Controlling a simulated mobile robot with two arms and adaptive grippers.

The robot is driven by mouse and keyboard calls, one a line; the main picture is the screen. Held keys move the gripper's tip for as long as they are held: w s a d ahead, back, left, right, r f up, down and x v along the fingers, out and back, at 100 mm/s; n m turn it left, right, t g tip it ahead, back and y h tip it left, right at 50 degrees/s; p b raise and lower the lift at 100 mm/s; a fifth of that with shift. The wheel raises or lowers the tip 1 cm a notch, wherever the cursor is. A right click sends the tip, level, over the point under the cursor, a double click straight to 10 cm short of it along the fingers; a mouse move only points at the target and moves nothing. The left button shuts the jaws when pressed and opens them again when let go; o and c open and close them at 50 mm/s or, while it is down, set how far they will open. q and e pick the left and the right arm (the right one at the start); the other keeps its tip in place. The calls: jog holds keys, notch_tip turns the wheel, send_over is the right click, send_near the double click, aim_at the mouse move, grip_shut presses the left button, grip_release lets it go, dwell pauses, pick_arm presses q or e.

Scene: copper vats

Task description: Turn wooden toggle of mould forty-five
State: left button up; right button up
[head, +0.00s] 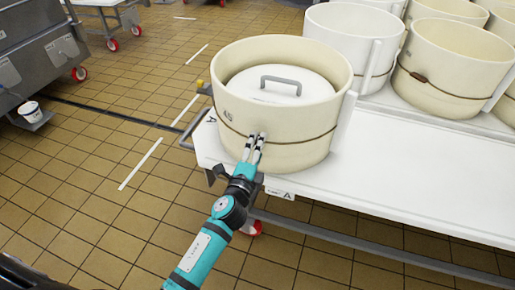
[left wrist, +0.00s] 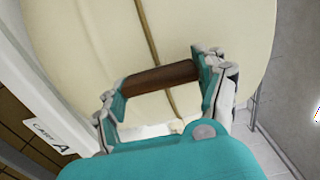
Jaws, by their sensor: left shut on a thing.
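A cream round mould (head: 285,150) stands upright on the near left corner of a white table, with a white lid (head: 280,85) with a grey handle sunk inside its rim. A thin brown cord (left wrist: 148,35) runs around its wall. My left gripper (head: 257,144) is at the mould's front wall, at the cord. In the left wrist view, the brown wooden toggle (left wrist: 160,78) lies crosswise to the cord, with my left gripper's fingers shut on its two ends. In the head view the fingers hide the toggle. My right gripper is not in view.
The white table (head: 400,205) carries several similar moulds at the back right; one (head: 445,60) shows its own brown toggle. Its front right part is clear. A grey metal vat or cart (head: 40,50) with a small white bucket (head: 30,112) stands at the left. Tiled floor lies between.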

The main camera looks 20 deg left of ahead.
pick_arm(q)
jog(key=o, duration=1.2)
jog(key=shift+c, duration=0.2)
jog(key=s, duration=1.2)
